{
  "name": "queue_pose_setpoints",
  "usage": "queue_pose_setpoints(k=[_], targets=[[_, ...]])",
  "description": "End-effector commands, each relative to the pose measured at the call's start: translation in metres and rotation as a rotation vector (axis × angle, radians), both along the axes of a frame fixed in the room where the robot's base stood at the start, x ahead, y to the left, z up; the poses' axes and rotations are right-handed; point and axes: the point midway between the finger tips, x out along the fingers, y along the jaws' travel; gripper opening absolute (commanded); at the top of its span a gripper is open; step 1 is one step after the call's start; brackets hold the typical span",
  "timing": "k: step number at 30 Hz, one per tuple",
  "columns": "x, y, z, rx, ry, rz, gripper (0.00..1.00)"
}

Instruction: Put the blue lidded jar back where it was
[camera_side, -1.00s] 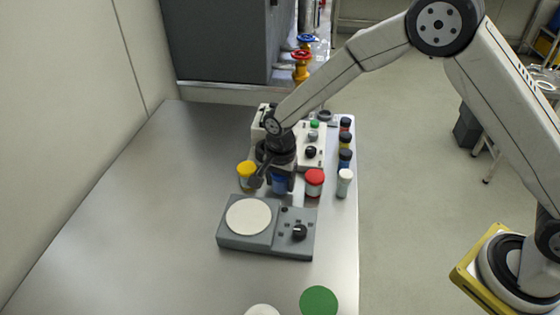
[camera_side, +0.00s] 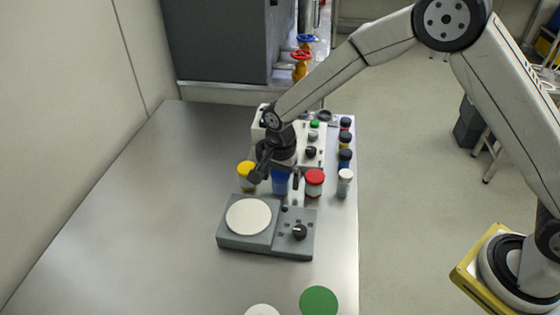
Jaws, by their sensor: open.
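The blue lidded jar (camera_side: 280,182) stands behind the grey device with the round plate, between a yellow-lidded jar and a red-lidded jar. My gripper (camera_side: 277,177) is open, just above and around the upper part of the blue jar. One dark finger shows at the left of the jar and another at its right. The gripper hides part of the jar's top, and I cannot tell whether the fingers touch it.
A yellow-lidded jar (camera_side: 247,177) is close on the left, a red-lidded jar (camera_side: 314,183) on the right, and a white-capped vial (camera_side: 345,183) beyond it. The grey plate device (camera_side: 266,226) stands in front. The left of the metal table (camera_side: 150,200) is clear.

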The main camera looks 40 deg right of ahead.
Motion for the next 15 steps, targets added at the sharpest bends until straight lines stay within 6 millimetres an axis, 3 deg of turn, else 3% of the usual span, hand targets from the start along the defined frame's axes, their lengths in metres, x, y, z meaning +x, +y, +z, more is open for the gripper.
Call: queue_pose_setpoints(k=[15], targets=[[0.000, 0.000, 0.080, 0.001, -0.003, 0.000, 1.00]])
